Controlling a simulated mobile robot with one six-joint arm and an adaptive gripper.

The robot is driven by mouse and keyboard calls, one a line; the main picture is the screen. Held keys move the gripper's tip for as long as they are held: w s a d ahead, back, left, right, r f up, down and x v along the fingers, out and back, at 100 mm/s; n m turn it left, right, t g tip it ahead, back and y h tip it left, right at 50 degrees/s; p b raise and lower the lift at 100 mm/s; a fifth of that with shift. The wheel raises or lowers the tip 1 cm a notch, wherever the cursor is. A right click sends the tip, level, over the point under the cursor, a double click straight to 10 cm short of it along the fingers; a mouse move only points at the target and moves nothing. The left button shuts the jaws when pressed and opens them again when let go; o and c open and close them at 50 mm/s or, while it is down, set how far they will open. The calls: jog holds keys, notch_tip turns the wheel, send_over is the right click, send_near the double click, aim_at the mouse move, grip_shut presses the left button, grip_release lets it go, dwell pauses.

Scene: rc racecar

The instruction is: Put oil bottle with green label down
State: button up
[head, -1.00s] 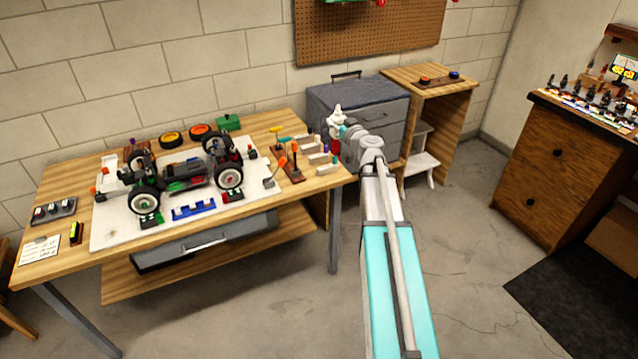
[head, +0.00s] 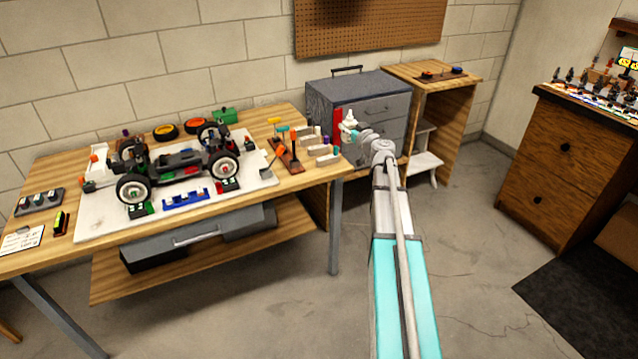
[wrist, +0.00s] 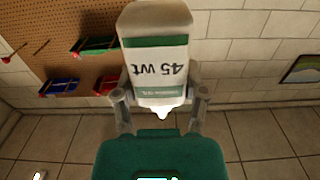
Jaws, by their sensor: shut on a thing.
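The oil bottle (wrist: 158,50) is white with a green-banded label reading "45 wt". In the wrist view it appears upside down, with its pale nozzle toward the bottom of the picture. My gripper (wrist: 160,94) is shut on it, one finger on each side. In the head view my gripper (head: 350,128) is in front of the grey drawer cabinet, beyond the right end of the workbench (head: 62,272).
An RC car chassis (head: 180,164) stands on a white mat (head: 100,222) on the workbench. Holders and tools crowd the bench's right end. A grey drawer cabinet (head: 360,88) and a small wooden stand (head: 420,70) are behind. A brown drawer unit (head: 570,150) is at right. Open floor lies between.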

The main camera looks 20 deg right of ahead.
jog(key=w+d+f+b, duration=0.1)
jog(key=d+f+b, duration=0.2)
jog(key=f+b, duration=0.2)
jog(key=shift+w+d+f, duration=0.2)
jog(key=shift+w+f, duration=0.05)
jog(key=shift+f, duration=0.45)
jog(key=shift+w+a+f+b, duration=4.5)
jog(key=shift+w+a+b, duration=0.05)
jog(key=shift+w, duration=0.2)
jog(key=shift+w+a+f+b, duration=0.35)
jog(key=shift+w+f+b, duration=0.05)
jog(key=shift+f+b, duration=0.3)
jog(key=shift+s+d+f+b, duration=0.1)
jog(key=shift+f+b, duration=1.2)
jog(key=shift+b, duration=0.05)
